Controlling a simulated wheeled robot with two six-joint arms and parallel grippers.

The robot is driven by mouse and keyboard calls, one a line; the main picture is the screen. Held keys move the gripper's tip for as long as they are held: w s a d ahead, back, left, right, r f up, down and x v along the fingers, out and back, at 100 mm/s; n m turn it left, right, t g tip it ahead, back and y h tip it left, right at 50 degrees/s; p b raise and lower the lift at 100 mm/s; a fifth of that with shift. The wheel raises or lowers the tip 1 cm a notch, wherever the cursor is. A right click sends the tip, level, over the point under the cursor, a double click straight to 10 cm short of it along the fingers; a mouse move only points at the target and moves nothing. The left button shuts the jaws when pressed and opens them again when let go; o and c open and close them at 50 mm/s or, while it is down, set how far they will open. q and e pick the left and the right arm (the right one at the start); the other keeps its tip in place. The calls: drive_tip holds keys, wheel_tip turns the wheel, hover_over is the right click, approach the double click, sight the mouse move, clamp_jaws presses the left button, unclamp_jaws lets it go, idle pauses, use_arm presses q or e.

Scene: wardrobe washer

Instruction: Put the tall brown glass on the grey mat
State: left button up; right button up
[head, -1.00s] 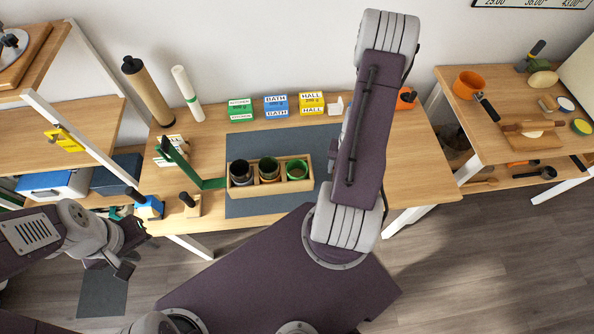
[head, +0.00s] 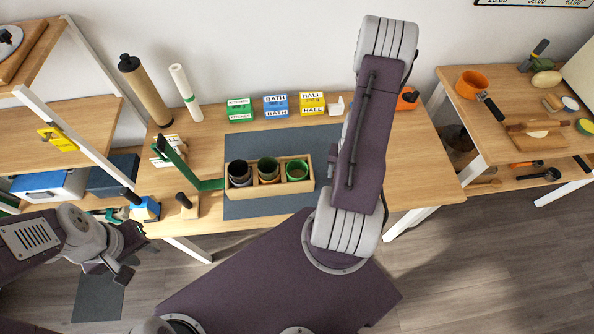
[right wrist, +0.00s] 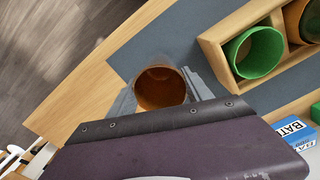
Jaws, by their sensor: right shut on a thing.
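The brown glass (right wrist: 160,88) shows in the right wrist view, seen from above into its open mouth. My right gripper (right wrist: 162,95) is shut on it, one finger on each side. Around it lies the grey mat (right wrist: 150,40); I cannot tell whether the glass touches the mat. In the head view the grey mat (head: 285,140) lies on the middle table, and my right arm hides the glass and the right gripper. My left gripper (head: 130,254) is open and empty, off the table's front left corner.
A wooden box (head: 268,179) with several cups stands on the mat, left of my right arm; its green cup (right wrist: 255,52) is near the glass. Labelled boxes (head: 276,105) stand behind the mat. A green angled bracket (head: 205,184) is left of the box. The table's right part is clear.

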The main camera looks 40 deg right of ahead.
drive_tip(key=shift+f+b, duration=0.3)
drive_tip(key=o, duration=2)
drive_tip(key=shift+r, duration=0.1)
wheel_tip(320, 180, up, 9)
drive_tip(key=shift+f+p, duration=0.1)
drive_tip(key=shift+p, duration=0.55)
